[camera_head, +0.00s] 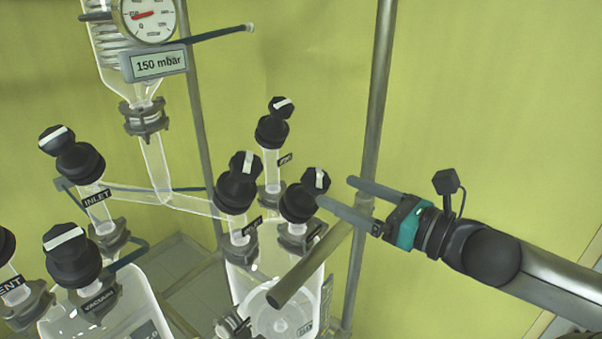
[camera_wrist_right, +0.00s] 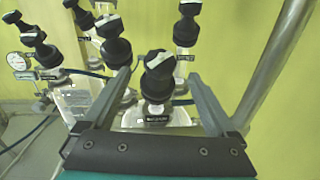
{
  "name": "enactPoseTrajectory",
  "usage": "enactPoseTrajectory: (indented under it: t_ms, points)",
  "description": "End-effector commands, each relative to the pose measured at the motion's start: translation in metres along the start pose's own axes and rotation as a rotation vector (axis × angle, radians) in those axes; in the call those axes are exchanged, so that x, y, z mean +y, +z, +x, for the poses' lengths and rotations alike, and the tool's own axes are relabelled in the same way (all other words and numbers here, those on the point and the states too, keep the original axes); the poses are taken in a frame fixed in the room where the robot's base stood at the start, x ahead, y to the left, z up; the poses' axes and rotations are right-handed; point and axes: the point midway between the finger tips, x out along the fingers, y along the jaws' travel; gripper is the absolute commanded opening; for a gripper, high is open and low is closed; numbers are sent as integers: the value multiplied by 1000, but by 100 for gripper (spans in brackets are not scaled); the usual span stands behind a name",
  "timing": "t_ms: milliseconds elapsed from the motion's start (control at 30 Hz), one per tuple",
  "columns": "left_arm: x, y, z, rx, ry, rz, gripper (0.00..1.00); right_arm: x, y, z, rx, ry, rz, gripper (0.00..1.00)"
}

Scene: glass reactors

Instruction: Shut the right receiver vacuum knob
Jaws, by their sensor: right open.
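The right receiver (camera_head: 262,268) is a clear glass vessel with several black-capped valves on top. The valve knob (camera_head: 316,180) at its right side is black with a white stripe, which looks nearly upright in the head view. Its label is too small to read, so I cannot confirm it is the vacuum one. My right gripper (camera_head: 337,192) is open, its fingertips close to this knob from the right. In the right wrist view the knob (camera_wrist_right: 159,63) appears between the open fingers, with no clear contact. My left gripper is not in view.
Two other receiver knobs, one left (camera_head: 243,165) and one behind (camera_head: 281,108), stand nearby. A metal post (camera_head: 372,120) rises behind the gripper, and a rod (camera_head: 310,265) crosses before the receiver. The left vessel (camera_head: 125,305) has INLET and VACUUM valves. A gauge display (camera_head: 158,64) reads 150 mbar.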

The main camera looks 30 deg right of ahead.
Motion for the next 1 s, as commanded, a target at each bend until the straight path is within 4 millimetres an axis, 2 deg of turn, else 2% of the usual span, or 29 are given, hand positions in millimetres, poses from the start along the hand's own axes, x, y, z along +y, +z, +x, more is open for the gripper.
enactPoseTrajectory:
  t_ms: [300, 1000]
  points:
    - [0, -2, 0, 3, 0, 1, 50, 0, 1, 29, -3, 0, 0, 92]
    - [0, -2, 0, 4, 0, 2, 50, -1, 1, 79, -2, -2, 1, 92]
